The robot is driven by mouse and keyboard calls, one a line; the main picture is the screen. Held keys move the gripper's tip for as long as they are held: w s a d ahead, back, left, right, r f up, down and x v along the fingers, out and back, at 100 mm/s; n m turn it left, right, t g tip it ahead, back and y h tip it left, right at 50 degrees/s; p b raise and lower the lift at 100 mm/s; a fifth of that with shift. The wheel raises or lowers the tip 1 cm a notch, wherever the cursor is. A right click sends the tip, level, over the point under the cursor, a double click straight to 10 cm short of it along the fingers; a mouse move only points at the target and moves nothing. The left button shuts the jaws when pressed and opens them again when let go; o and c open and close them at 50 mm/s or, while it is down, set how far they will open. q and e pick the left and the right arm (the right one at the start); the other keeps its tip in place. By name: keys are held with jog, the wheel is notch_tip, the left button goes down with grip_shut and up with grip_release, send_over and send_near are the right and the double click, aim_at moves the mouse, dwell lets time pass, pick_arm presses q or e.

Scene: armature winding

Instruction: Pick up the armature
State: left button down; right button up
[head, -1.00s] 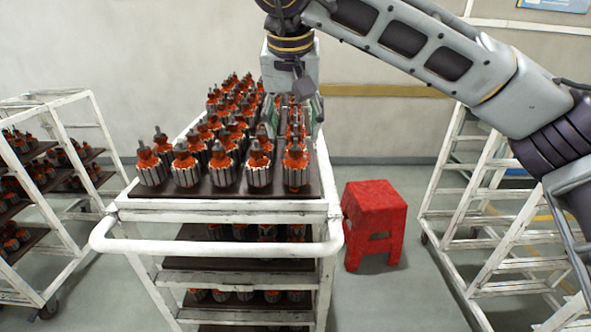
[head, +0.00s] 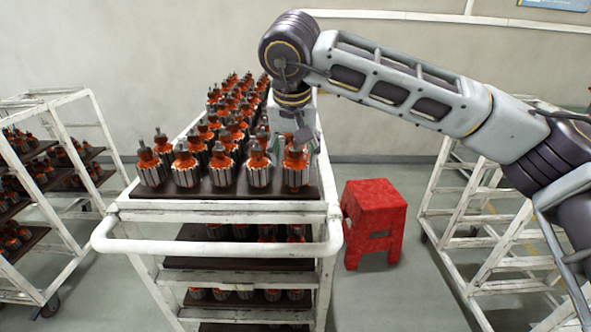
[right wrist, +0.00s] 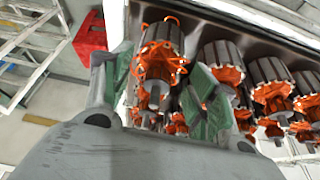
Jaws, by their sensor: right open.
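Several armatures with grey slotted cores, orange windings and upright shafts stand in rows on the dark top shelf of a white cart. The front-right armature (head: 296,172) stands upright at the shelf's near right corner. My right gripper (head: 290,150) is above and around the upper part of this corner area, pointing down. In the right wrist view its two green-padded fingers (right wrist: 163,88) are spread, with an armature (right wrist: 160,55) between and just beyond them. I cannot tell whether the pads touch it. My left gripper is not in view.
The white cart (head: 220,218) has lower shelves with more armatures. A red stool (head: 374,222) stands to its right. Another loaded rack (head: 75,130) is at the left, and an empty white rack (head: 480,215) is at the right. Neighbouring armatures (right wrist: 222,62) stand close by.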

aim_at(296, 160)
jog(key=shift+w+f, duration=0.35)
jog(key=shift+f, duration=0.2)
jog(key=p+x, duration=0.1)
jog(key=x, duration=0.1)
jog(key=shift+w+d+f, duration=0.15)
jog(key=shift+w+f, duration=0.1)
jog(key=shift+f, duration=0.1)
jog(key=shift+w+f, duration=0.1)
jog(key=shift+f, duration=0.2)
jog(key=shift+w+f, duration=0.1)
jog(key=shift+f, duration=0.1)
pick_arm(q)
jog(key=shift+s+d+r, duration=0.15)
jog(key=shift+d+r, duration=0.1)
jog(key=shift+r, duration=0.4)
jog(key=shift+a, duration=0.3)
pick_arm(e)
jog(key=shift+c, duration=0.4)
jog(key=c, duration=1)
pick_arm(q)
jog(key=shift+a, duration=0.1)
